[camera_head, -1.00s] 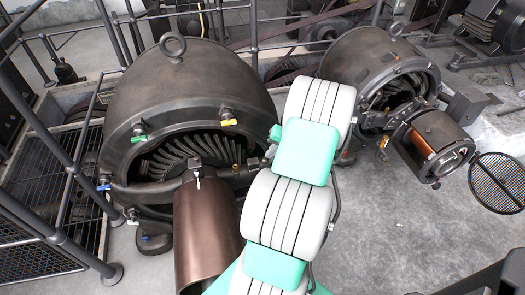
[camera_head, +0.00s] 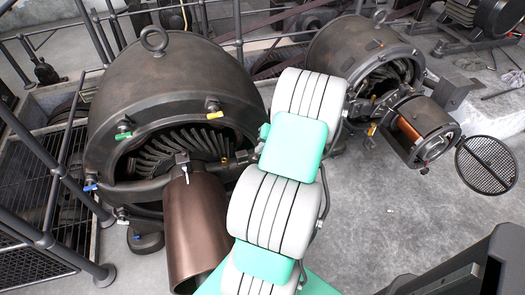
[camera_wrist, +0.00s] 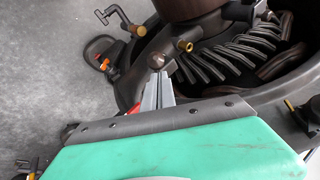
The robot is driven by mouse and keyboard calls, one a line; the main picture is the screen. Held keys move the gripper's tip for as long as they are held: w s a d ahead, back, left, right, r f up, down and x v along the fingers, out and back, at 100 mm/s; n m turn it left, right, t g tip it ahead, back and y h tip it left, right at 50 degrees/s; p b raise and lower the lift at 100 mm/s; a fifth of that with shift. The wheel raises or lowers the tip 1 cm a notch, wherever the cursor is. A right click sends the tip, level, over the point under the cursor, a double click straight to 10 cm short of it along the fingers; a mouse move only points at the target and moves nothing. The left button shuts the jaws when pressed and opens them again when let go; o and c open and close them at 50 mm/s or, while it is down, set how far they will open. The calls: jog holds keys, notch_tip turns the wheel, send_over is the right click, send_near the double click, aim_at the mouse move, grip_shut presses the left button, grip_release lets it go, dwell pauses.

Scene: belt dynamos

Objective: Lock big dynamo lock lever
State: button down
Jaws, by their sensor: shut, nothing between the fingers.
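The big dynamo (camera_head: 175,80) is a dark round housing with an open front showing curved fins. Small levers sit around its rim: a green one (camera_head: 123,135), a yellow one (camera_head: 214,115), a blue one (camera_head: 90,187) and a white one (camera_head: 122,222). My arm hides the right side of the dynamo's front and my gripper in the head view. In the wrist view my gripper (camera_wrist: 158,78) is shut and empty, its tips at a dark rounded knob on the rim; contact cannot be told. A red piece (camera_wrist: 133,109) shows partly beside the fingers.
A brown cylinder (camera_head: 195,225) projects from the big dynamo's front. A smaller dynamo (camera_head: 365,55) with an open copper-wound part (camera_head: 420,128) stands to the right, near a round grille (camera_head: 487,164). Railings (camera_head: 45,240) stand at left.

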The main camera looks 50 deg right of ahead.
jog(key=w+d+p+v, duration=0.1)
jog(key=d+p+v, duration=0.1)
jog(key=v, duration=1.1)
jog(key=s+a+f+m+g+y, duration=0.1)
jog(key=s+a+f+m+g, duration=0.4)
jog(key=s+a, duration=0.6)
jog(key=w+a+r+n+p, duration=0.2)
jog(key=w+a+r+n, duration=0.2)
jog(key=a+r, duration=0.3)
jog(key=w+a+r+n+t+h+p, duration=0.1)
jog(key=w+a+r+n, duration=0.4)
jog(key=a, duration=0.8)
jog(key=w+a+r+n+t+h+p, duration=0.1)
jog(key=w+a+r+n+p, duration=0.3)
jog(key=a+r, duration=0.6)
jog(key=w+n, duration=0.1)
jog(key=n, duration=0.1)
jog(key=shift+n, duration=0.3)
